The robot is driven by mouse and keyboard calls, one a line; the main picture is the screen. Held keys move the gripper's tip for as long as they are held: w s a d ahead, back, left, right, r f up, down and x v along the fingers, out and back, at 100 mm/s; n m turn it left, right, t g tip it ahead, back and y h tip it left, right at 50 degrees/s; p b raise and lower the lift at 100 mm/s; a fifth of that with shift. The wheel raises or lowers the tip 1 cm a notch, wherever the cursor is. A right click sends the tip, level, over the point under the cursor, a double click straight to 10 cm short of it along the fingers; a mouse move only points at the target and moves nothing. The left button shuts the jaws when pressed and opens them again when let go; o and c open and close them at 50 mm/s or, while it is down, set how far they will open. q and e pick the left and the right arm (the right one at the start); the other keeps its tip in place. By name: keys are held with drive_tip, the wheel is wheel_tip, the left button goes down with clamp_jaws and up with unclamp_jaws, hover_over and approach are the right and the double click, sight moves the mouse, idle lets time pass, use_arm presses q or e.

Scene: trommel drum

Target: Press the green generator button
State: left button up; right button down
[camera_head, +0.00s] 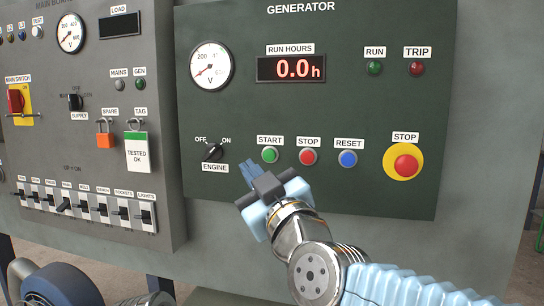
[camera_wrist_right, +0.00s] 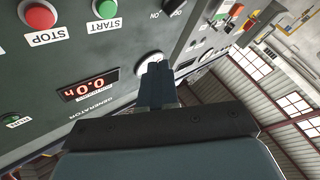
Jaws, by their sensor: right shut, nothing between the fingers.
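The green START button (camera_head: 269,155) sits on the dark green generator panel (camera_head: 330,119), left of a red STOP button (camera_head: 307,157). In the right wrist view the START button (camera_wrist_right: 105,9) is at the top edge, partly cut off. My right gripper (camera_head: 249,170) is shut and empty. Its fingertips are just below and left of the START button in the head view, between it and the engine switch (camera_head: 212,151). In the wrist view the shut fingers (camera_wrist_right: 157,88) appear apart from the button. The gap to the panel is hard to judge. My left gripper does not show.
A blue RESET button (camera_head: 348,159) and a large red STOP button on yellow (camera_head: 406,166) are to the right. The run-hours display (camera_head: 291,68) reads 0.0. The grey main board (camera_head: 85,120) with switches and hanging tags adjoins at left.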

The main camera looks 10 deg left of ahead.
sight(269, 161)
drive_tip(key=shift+w, duration=0.1)
drive_tip(key=shift+w+d+b, duration=0.1)
drive_tip(key=shift+w+b, duration=0.25)
drive_tip(key=shift+w, duration=3.95)
drive_tip(key=shift+w, duration=0.4)
drive_tip(key=shift+w, duration=0.45)
drive_tip(key=shift+s, duration=0.15)
drive_tip(key=shift+s+f+b, duration=0.1)
drive_tip(key=shift+s+b, duration=0.5)
drive_tip(key=shift+b, duration=0.05)
drive_tip(key=shift+s, duration=0.1)
